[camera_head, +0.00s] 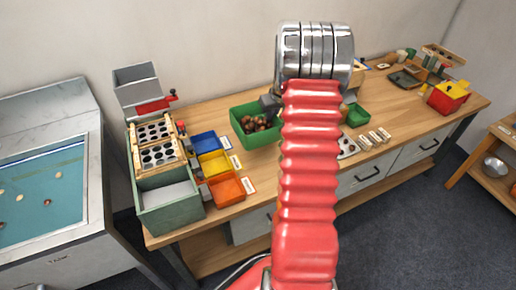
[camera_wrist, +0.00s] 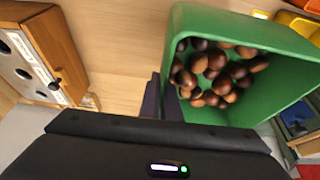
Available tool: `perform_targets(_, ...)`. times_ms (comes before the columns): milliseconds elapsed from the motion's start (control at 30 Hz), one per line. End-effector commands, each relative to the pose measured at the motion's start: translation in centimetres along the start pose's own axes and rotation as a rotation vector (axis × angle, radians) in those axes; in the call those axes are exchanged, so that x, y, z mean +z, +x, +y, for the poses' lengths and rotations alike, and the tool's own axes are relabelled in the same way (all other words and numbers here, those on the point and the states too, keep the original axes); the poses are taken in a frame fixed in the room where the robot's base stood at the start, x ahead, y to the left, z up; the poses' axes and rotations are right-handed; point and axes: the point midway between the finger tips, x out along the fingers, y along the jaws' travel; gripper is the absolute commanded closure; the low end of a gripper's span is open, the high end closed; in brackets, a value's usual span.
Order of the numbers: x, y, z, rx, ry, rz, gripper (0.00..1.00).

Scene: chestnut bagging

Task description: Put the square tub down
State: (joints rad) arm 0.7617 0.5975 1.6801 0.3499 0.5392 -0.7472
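A green square tub (camera_head: 262,142) with several brown chestnuts in it is at the middle of the workbench in the head view. In the wrist view the tub (camera_wrist: 283,37) fills the upper right, with the chestnuts lying inside. My gripper (camera_wrist: 162,98) has its two dark fingers close together at the tub's near left wall, one on each side, and looks shut on it. In the head view only a dark part of my gripper shows at the tub's rim; my arm hides the rest. I cannot tell whether the tub touches the bench.
Blue, yellow and orange bins (camera_head: 228,189) stand left of the tub, beside a wooden rack with holes (camera_head: 157,144). A smaller green tub (camera_head: 358,115) and a plate with holes (camera_head: 348,146) are to the right. Some bare bench (camera_head: 215,112) lies behind the bins.

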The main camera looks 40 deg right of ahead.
Motion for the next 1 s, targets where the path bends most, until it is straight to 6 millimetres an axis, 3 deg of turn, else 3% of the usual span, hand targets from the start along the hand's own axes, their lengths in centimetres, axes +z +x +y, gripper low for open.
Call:
perform_targets(167, 0.2, 0.7, 0.0, 0.000, 0.001, 0.001, 1.00)
perform_targets(533, 2.1, 5.4, 0.0, 0.000, 0.001, 0.001, 1.00)
perform_targets(1000, 2.5, 6.3, -0.1, 0.000, 0.000, 0.001, 1.00)
